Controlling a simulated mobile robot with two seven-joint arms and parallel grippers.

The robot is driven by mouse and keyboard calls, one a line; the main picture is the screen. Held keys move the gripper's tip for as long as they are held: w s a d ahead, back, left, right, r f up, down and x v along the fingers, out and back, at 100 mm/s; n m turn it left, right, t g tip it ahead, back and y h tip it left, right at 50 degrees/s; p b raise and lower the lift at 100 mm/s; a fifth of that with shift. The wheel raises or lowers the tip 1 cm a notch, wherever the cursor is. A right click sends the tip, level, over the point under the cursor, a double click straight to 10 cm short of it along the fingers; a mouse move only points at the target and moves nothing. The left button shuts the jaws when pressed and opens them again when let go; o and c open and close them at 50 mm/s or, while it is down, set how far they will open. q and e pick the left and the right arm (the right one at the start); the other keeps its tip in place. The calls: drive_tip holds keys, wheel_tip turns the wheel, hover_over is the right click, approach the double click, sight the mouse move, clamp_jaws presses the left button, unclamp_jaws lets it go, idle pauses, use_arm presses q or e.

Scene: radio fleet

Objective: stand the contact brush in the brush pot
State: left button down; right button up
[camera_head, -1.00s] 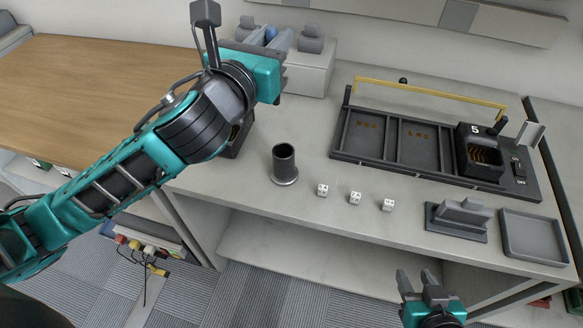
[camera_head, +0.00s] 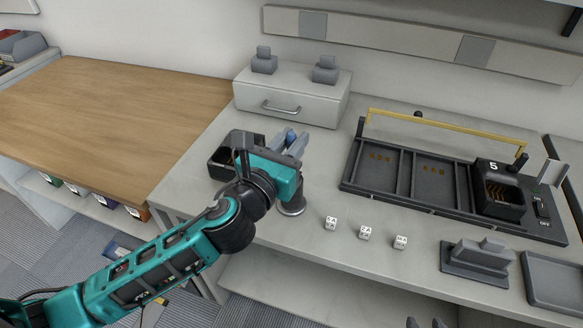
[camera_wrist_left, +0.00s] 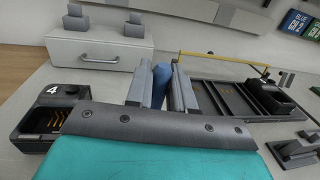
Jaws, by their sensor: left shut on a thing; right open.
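The contact brush shows only as a blue part (camera_head: 291,136) between the fingers of my left gripper (camera_head: 292,146). In the left wrist view the blue handle (camera_wrist_left: 161,82) stands between the two grey fingers, which are shut on it. The rest of the brush is hidden. The dark brush pot (camera_head: 292,209) is mostly hidden behind my left gripper; its round base shows just below the gripper. I cannot tell whether the brush is above the pot or partly inside it. My right gripper (camera_head: 426,322) shows only its fingertips at the bottom edge; it is open and empty.
A grey drawer box (camera_head: 290,103) with two small holders stands behind. A dark charger (camera_head: 222,160) is left of my gripper. Three white cubes (camera_head: 364,233) lie to the right, before a black tray (camera_head: 405,178) with a yellow handle. A grey stand (camera_head: 478,262) is further right.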

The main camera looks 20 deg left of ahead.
use_arm(q)
drive_tip(key=shift+f+b, duration=1)
drive_tip(key=shift+f, duration=1.35)
drive_tip(key=shift+f, duration=0.1)
drive_tip(key=c, duration=1)
unclamp_jaws()
